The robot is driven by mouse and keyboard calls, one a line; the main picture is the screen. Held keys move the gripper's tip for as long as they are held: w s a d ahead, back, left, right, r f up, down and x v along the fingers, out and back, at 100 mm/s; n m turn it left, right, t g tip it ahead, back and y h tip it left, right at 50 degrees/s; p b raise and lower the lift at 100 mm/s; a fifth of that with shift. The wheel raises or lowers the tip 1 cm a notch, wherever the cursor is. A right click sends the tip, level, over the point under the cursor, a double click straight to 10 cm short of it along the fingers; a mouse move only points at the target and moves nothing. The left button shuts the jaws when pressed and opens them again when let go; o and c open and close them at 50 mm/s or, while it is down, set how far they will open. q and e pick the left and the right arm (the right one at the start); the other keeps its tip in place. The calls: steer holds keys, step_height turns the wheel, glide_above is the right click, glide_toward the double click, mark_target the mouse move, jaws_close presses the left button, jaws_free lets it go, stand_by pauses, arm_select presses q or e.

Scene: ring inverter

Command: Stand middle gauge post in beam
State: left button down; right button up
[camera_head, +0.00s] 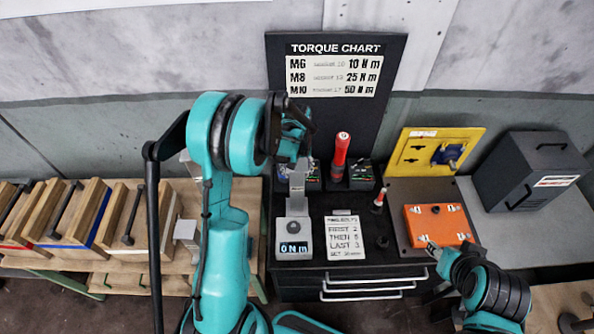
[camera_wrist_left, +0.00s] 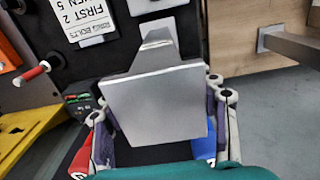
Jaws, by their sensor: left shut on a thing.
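My left gripper (camera_head: 292,150) is above the left part of the black cabinet top. In the left wrist view its fingers (camera_wrist_left: 155,125) are shut on a grey square-faced block (camera_wrist_left: 153,100). Wooden beams (camera_head: 50,215) with black rods (camera_head: 70,210) stand on the left bench; the middle one has a blue stripe. My right gripper (camera_head: 432,247) is near an orange box (camera_head: 438,224); its jaw state is unclear.
A printed card (camera_head: 345,238) lies right of the gauge unit. A red-handled tool (camera_head: 341,150) and a small red-tipped tool (camera_head: 380,197) stand nearby. A torque chart (camera_head: 335,75) stands behind. A yellow panel (camera_head: 435,150) and dark case (camera_head: 535,170) are at the right.

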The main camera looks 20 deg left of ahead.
arm_select(q)
steer(key=shift+s+f, duration=0.1)
steer(key=shift+c, duration=2.3)
jaws_free()
